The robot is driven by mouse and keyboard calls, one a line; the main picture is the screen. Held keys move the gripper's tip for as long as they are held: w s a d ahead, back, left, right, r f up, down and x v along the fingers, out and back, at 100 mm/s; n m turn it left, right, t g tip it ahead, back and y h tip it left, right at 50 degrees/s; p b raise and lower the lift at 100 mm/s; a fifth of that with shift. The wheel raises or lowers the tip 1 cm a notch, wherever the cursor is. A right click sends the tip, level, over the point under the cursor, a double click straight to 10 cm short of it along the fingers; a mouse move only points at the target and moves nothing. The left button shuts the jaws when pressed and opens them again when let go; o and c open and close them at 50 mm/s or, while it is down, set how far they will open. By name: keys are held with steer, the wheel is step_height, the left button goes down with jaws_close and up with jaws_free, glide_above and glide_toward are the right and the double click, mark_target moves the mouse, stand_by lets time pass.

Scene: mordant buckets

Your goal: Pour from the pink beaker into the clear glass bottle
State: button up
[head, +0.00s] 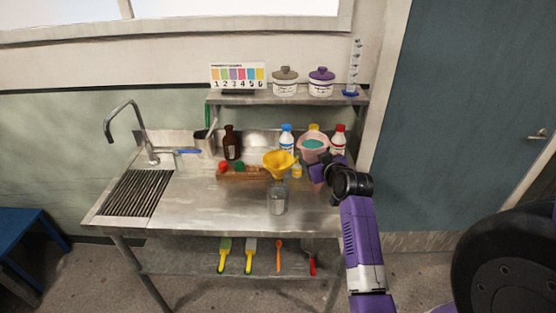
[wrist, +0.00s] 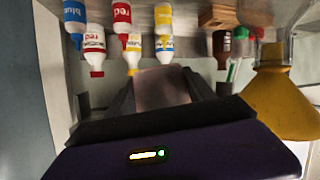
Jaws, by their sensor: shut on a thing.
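The pink beaker (head: 304,154) holds teal liquid (head: 314,144) and looks roughly upright above the right part of the steel counter. My gripper (head: 318,167) is shut on it from the front right. In the wrist view the beaker's wall (wrist: 162,88) shows between the two fingers. The clear glass bottle (head: 277,204) stands on the counter to the left and nearer the front. A yellow funnel (head: 278,160) sits over its mouth, its wide end up. The funnel (wrist: 283,105) also shows at the right of the wrist view, which looks upside down. The liquid's stream or level in the bottle cannot be told.
Behind the beaker stand a blue-capped bottle (head: 287,138) and a red-capped bottle (head: 339,139). A brown bottle (head: 232,143) and a wooden rack (head: 240,174) stand left of the funnel. The shelf (head: 250,97) runs above. The counter's left part (head: 200,205) is clear.

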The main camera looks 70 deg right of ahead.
mark_target(308, 136)
steer(key=shift+w+a+r+n+h, duration=0.15)
steer(key=shift+r+n+h, duration=0.25)
steer(key=shift+r+n, duration=0.1)
steer(key=shift+w+a+r+b, duration=0.1)
steer(key=shift+b, duration=0.25)
steer(key=shift+w+a+r+n+g+h, duration=0.15)
steer(key=shift+r+n+h, duration=0.2)
steer(key=shift+r, duration=0.3)
steer(key=shift+w+a+r+n+g+h, duration=0.1)
steer(key=shift+a+r+n+g+h, duration=0.05)
steer(key=shift+r+n, duration=0.4)
steer(key=shift+r, duration=0.15)
steer(key=shift+r, duration=0.35)
steer(key=shift+w+a+r+n+h+p, duration=0.1)
steer(key=shift+r+n+h+p, duration=0.1)
steer(key=shift+r, duration=0.35)
steer(key=shift+w+a+r+n+h+p, duration=0.1)
steer(key=shift+a+r+n+p, duration=0.1)
steer(key=shift+r, duration=0.35)
steer(key=shift+w+a+r+n+h+p, duration=0.1)
steer(key=shift+r+n+p, duration=0.1)
steer(key=shift+r, duration=0.35)
steer(key=shift+f+n+h, duration=0.15)
steer(key=shift+n+h, duration=0.15)
stand_by(1.1)
steer(key=shift+s+d+f+n+h+b, duration=0.1)
steer(key=shift+n+h+b, duration=0.2)
steer(key=shift+n+b, duration=0.65)
stand_by(1.4)
